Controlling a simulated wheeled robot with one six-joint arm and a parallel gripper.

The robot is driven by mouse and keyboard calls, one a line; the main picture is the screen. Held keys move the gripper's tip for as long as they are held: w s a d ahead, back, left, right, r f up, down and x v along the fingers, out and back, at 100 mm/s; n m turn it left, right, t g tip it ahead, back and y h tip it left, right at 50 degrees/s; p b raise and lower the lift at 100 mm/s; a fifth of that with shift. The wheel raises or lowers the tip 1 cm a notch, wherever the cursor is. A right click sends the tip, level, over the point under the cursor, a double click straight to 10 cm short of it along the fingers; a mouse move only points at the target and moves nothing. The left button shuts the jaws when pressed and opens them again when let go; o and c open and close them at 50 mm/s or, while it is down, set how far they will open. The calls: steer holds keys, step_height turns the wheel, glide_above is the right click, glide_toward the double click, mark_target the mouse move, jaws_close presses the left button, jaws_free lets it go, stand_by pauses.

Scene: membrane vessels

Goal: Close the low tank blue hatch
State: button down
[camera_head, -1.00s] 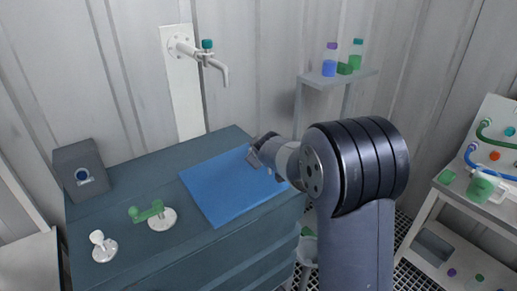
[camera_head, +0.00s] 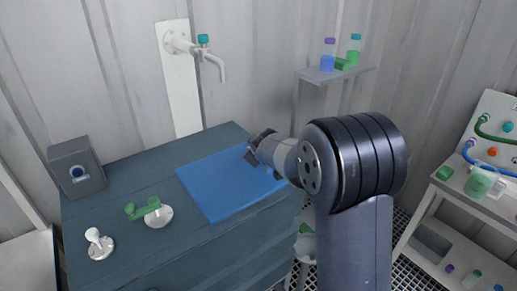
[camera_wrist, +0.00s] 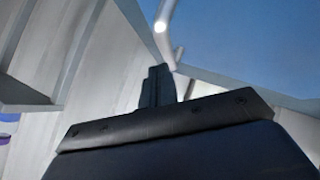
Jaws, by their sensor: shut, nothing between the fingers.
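The blue hatch (camera_head: 222,188) is a flat blue panel on top of the low dark grey-blue tank (camera_head: 130,188). It looks like it lies about level with the tank top; I cannot tell whether it is fully down. My gripper (camera_head: 251,150) is at the hatch's right far side, over or close to its edge; contact is unclear. My arm hides the area to the right of it. In the wrist view, my gripper's fingers (camera_wrist: 158,85) are together and empty, and a blue surface (camera_wrist: 250,40) fills the upper right.
On the tank top stand a green-handled valve (camera_head: 150,211), a white knob (camera_head: 97,243) and a grey box (camera_head: 77,167). A wall tap (camera_head: 205,56) is behind. A shelf (camera_head: 335,74) with bottles is at the back right. A white bench (camera_head: 480,200) is at the right.

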steer(key=s+d+r, duration=0.1)
steer(key=s+r, duration=0.6)
steer(key=r, duration=0.3)
steer(key=shift+d+r+p, duration=0.25)
steer(key=shift+d+p, duration=0.15)
steer(key=shift+p, duration=0.05)
steer(key=shift+f, duration=0.1)
steer(key=w+f, duration=0.2)
steer(key=f, duration=0.1)
steer(key=w+a+f+b, duration=0.1)
steer(key=w+f, duration=0.1)
steer(key=f, duration=0.1)
steer(key=w+a+f, duration=0.1)
steer(key=w+f, duration=0.2)
steer(key=shift+f+b, duration=0.3)
steer(key=shift+d+f, duration=0.15)
steer(key=shift+f, duration=0.45)
steer(key=shift+r, duration=0.1)
